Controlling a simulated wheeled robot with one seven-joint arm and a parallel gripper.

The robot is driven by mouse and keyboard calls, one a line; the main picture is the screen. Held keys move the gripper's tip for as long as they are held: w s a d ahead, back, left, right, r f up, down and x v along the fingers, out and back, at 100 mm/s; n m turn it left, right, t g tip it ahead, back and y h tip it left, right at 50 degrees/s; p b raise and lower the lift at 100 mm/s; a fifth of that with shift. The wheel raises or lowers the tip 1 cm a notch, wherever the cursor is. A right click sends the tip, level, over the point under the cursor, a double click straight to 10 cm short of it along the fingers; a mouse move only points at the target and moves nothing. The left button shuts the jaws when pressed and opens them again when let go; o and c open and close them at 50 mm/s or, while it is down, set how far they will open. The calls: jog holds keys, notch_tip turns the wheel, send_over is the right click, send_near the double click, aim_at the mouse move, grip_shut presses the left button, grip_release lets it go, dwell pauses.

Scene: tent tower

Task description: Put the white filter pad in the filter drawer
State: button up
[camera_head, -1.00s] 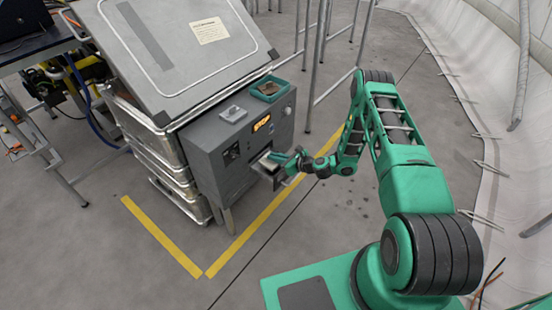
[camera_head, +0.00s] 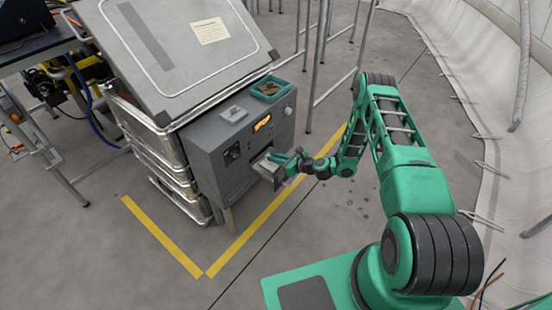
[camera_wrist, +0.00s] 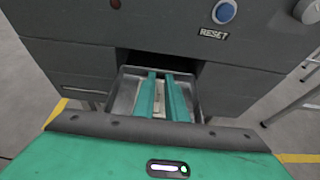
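The filter drawer (camera_wrist: 127,95) is pulled out from the front of a grey cabinet; it also shows in the head view (camera_head: 264,168). My gripper (camera_wrist: 162,76) reaches into it, both green fingers pointing toward the cabinet with a narrow gap between them. A pale strip, apparently the white filter pad (camera_wrist: 159,98), shows between the fingers inside the drawer. The fingers hide most of it, and I cannot tell whether they press on it. In the head view my gripper (camera_head: 285,159) is at the drawer's mouth.
On the cabinet top stand a small pale block (camera_head: 233,113) and a teal tray (camera_head: 269,89) with something brown in it. Metal poles stand behind at right. Open floor lies in front.

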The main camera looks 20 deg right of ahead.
jog(key=shift+s+d+f, duration=0.15)
jog(key=shift+s+f, duration=0.05)
jog(key=shift+s, duration=0.05)
jog(key=r+v, duration=0.1)
jog(key=v, duration=1.1)
jog(key=s+d+r+n+g+h, duration=0.1)
jog(key=s+d+r+n+g, duration=0.2)
jog(key=r+n, duration=0.4)
jog(key=s+d+r+n+g+h, duration=0.1)
jog(key=s+r+n+g+h, duration=0.1)
jog(key=s+r+n, duration=0.45)
jog(key=s+d+r+n+g+h, duration=0.1)
jog(key=s+d+r+n+g, duration=0.2)
jog(key=r, duration=0.6)
jog(key=s+d+r+n+g+h, duration=0.1)
jog(key=s+r+n, duration=0.1)
jog(key=s+r, duration=0.4)
jog(key=s+d+r+n+g+h, duration=0.1)
jog(key=s+r, duration=0.5)
jog(key=s, duration=0.6)
jog(key=s+d+r+n+g+h, duration=0.1)
jog(key=s+d+r+n, duration=0.1)
jog(key=s+r, duration=0.4)
jog(key=s+n, duration=0.1)
jog(key=s, duration=0.2)
jog(key=shift+s+h, duration=0.4)
jog(key=shift+d+r, duration=0.1)
